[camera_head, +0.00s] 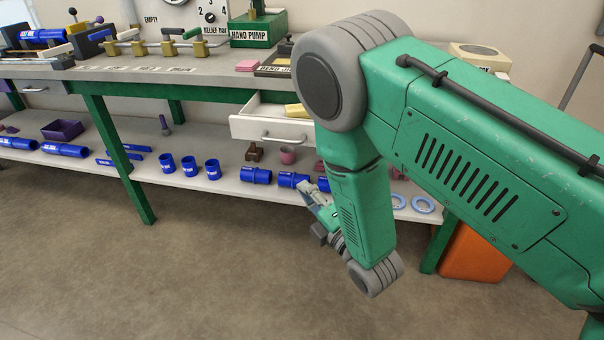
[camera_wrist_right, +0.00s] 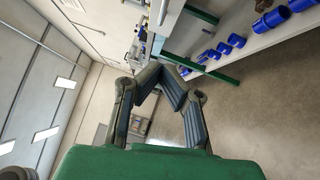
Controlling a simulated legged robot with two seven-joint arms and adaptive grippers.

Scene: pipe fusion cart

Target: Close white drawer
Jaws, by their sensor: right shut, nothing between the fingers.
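The white drawer (camera_head: 268,131) hangs under the workbench top and is pulled open, with its handle on the front and a yellow item inside. My right arm covers its right end. My right gripper (camera_head: 318,208) is below and to the right of the drawer front, apart from it, beside the lower shelf and partly hidden by my arm. In the right wrist view my right gripper (camera_wrist_right: 155,74) has its fingers together and empty. My left gripper is not in view.
The lower shelf (camera_head: 220,182) holds several blue pipe pieces (camera_head: 255,175) and a purple tray (camera_head: 62,130). A green table leg (camera_head: 122,165) stands left. An orange bin (camera_head: 472,255) is at right. The floor in front is clear.

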